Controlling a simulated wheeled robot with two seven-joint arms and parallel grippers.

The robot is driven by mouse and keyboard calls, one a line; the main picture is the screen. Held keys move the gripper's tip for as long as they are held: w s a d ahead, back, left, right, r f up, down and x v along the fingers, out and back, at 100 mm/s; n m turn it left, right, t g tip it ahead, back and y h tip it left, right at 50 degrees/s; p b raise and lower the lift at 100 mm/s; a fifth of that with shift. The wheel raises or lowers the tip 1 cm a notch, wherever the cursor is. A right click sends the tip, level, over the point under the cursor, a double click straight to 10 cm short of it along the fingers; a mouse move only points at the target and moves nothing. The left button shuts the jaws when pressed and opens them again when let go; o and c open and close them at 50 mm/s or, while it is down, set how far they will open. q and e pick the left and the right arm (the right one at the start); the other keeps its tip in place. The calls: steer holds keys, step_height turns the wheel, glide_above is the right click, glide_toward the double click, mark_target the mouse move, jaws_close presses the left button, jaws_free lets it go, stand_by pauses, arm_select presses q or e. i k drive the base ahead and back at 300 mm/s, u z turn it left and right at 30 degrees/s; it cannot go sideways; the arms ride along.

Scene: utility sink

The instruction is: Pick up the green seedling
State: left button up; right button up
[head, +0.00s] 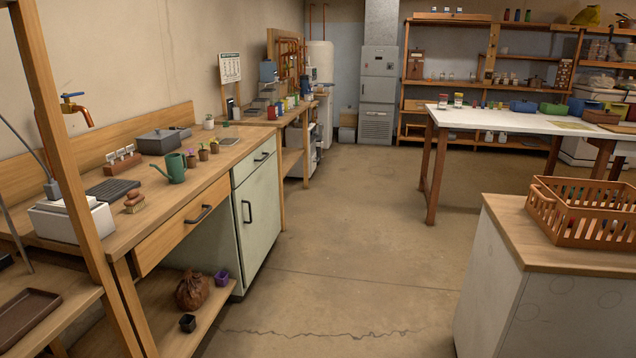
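Several small seedling pots stand in a row on the left wooden counter (155,210), to the right of a green watering can. The nearest seedling (190,152) looks pinkish. The middle pot (203,155) and the far pot (214,148) seem to hold greenish seedlings, but they are too small to tell their colours surely. A white pot with a green plant (208,121) stands farther back against the wall. Neither of my grippers is in view.
A wooden post (72,170) rises at the near left. An orange basket (570,225) sits on a cabinet at right. The floor between (350,250) is clear.

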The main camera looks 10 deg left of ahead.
mark_target(203, 153)
steer(key=i, duration=3.2)
steer(key=u, duration=2.55)
